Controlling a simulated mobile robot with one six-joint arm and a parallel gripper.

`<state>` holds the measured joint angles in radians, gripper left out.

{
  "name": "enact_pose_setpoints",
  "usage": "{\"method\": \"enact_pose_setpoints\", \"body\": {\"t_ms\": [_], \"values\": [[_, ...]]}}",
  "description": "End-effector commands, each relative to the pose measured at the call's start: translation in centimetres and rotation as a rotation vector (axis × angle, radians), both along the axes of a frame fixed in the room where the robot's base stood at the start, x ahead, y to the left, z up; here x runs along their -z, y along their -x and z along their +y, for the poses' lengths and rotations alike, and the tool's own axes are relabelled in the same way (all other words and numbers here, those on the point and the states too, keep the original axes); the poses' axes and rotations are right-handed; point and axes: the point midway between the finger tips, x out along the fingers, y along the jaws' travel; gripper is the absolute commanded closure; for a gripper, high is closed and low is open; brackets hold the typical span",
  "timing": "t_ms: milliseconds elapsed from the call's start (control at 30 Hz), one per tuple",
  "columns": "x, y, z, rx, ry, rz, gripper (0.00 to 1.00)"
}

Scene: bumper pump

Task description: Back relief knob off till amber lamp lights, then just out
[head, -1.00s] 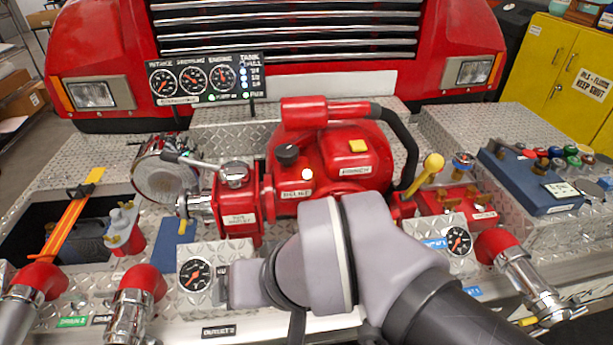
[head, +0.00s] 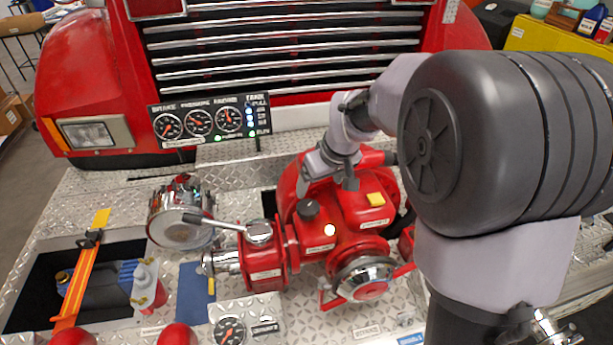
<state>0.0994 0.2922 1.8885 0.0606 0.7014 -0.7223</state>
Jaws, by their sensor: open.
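The black relief knob (head: 307,209) stands on top of the red pump (head: 345,212), left of centre. A small round lamp (head: 330,230) just right of and below the knob is lit; its glow looks pale, nearly white, so I cannot tell if it is amber. My gripper (head: 326,187) points down over the pump just behind the knob. Its fingers are spread apart, one close to the knob and the other to its right. I see nothing between them. I cannot tell whether the near finger touches the knob.
The gauge panel (head: 211,122) stands behind. My arm hides the right side of the deck.

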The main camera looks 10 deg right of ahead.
Motion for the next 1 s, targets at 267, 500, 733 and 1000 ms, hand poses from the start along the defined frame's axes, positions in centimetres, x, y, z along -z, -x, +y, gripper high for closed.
{"method": "enact_pose_setpoints", "body": {"t_ms": [267, 500, 733, 1000], "values": [[8.3, -3.0, 0.9, 0.001, -0.001, 0.005, 0.18], [12.6, -4.8, 1.4, 0.001, -0.001, 0.003, 0.18], [13.4, -5.3, 1.5, 0.002, -0.002, 0.002, 0.18], [13.4, -5.2, 1.5, 0.002, -0.002, 0.002, 0.38]]}}
